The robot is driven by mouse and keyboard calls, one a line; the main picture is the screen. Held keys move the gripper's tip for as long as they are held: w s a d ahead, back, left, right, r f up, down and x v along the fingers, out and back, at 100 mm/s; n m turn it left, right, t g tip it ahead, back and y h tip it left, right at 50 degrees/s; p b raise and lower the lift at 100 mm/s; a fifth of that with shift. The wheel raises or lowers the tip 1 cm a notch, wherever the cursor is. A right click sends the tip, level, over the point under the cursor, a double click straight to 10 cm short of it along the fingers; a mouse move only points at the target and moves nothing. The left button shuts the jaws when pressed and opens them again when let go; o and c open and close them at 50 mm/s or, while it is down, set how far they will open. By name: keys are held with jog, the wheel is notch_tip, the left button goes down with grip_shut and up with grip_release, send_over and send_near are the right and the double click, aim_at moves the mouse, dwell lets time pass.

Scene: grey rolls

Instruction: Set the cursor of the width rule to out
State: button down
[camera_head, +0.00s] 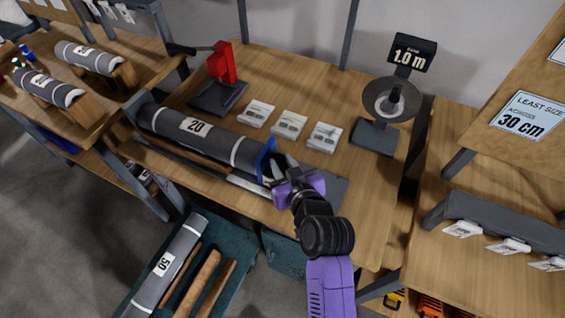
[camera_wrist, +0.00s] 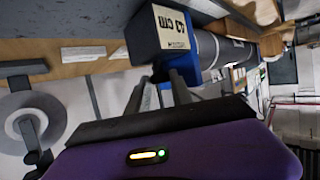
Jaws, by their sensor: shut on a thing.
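The width rule seems to be the pale strip (camera_head: 248,184) along the bench front, partly covered by roll and gripper.
A red-handled tool (camera_head: 221,64) stands at the back left. Several white cards (camera_head: 289,124) lie behind the roll. A stand with a 1.0 m sign (camera_head: 410,52) is at the back right.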

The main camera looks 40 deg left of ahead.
jog(key=shift+d, duration=0.1)
dwell(0.7)
jog(key=w+d+b, duration=0.1)
jog(key=d, duration=0.3)
jog(key=w+d+b, duration=0.1)
jog(key=d, duration=0.2)
jog(key=w+d+b, duration=0.1)
jog(key=d, duration=0.3)
jog(key=shift+d, duration=0.35)
jog(key=c, duration=1.4)
grip_release()
jog(key=shift+c, duration=0.2)
jog(key=shift+s+d, duration=0.1)
jog(key=b+v, duration=0.1)
jog(key=v, duration=0.6)
jog(key=shift+d+r, duration=0.2)
jog(key=shift+d, duration=0.05)
jog(key=shift+s, duration=0.1)
